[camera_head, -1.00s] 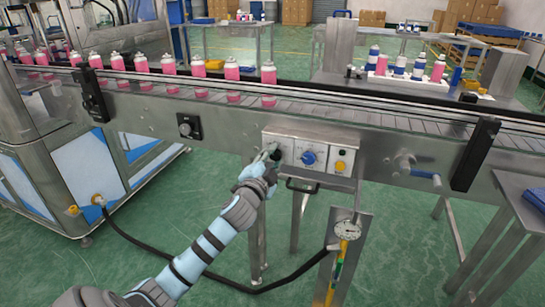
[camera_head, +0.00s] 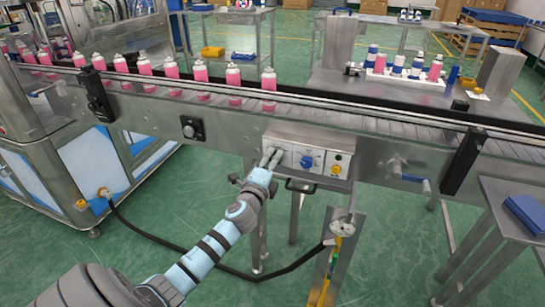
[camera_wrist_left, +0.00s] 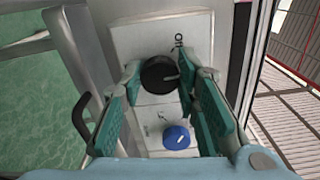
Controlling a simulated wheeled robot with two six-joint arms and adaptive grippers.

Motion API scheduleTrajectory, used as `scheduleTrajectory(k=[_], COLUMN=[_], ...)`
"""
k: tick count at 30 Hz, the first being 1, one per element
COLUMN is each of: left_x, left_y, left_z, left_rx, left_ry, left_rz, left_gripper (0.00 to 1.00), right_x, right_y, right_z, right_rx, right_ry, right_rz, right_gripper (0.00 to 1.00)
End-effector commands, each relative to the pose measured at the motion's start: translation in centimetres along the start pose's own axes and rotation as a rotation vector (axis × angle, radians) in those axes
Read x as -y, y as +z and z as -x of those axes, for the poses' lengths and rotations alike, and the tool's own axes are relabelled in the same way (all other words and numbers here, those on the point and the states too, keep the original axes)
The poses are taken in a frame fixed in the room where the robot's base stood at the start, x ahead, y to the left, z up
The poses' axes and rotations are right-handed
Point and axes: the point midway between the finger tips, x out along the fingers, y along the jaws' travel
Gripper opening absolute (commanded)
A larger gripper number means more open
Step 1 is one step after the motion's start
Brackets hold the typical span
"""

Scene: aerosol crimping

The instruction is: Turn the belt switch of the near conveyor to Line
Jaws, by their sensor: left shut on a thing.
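The near conveyor (camera_head: 400,148) carries a control panel (camera_head: 308,157) on its front side. A black knob (camera_wrist_left: 158,74) sits on the panel in the left wrist view, with a dark mark on its face and small lettering beside it. My left gripper (camera_head: 271,157) is at the panel's left part, and its fingers hide the knob in the head view. In the left wrist view the fingers (camera_wrist_left: 160,78) stand on both sides of the knob, shut on it. A blue knob (camera_head: 306,162) is to its right, also in the left wrist view (camera_wrist_left: 176,137). My right gripper is out of view.
A yellow button (camera_head: 336,169) sits at the panel's right end, and a black handle (camera_head: 301,186) is below. Pink cans (camera_head: 233,76) stand on the belt.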

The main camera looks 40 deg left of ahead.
Motion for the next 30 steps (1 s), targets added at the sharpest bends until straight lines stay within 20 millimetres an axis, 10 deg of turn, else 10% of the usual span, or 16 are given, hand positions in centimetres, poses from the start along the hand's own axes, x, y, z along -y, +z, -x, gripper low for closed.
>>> scheduleTrajectory(k=[21,22,24,30], left_x=[-0.1,-0.1,-0.09,-0.03], left_y=[0.01,0.01,0.0,-0.03], left_z=[0.01,0.01,0.01,-0.01], left_rx=[0.001,0.001,0.001,0.0], left_ry=[0.002,0.002,0.002,0.001], left_rz=[-0.091,-0.091,-0.091,-0.09], left_gripper=[0.01,0.32,0.43,0.49], right_x=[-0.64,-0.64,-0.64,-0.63], right_y=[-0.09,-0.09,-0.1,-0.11], right_z=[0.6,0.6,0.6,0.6], right_rx=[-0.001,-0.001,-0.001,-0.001], right_ry=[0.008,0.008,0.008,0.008], right_rz=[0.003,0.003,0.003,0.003], right_gripper=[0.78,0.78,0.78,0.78])
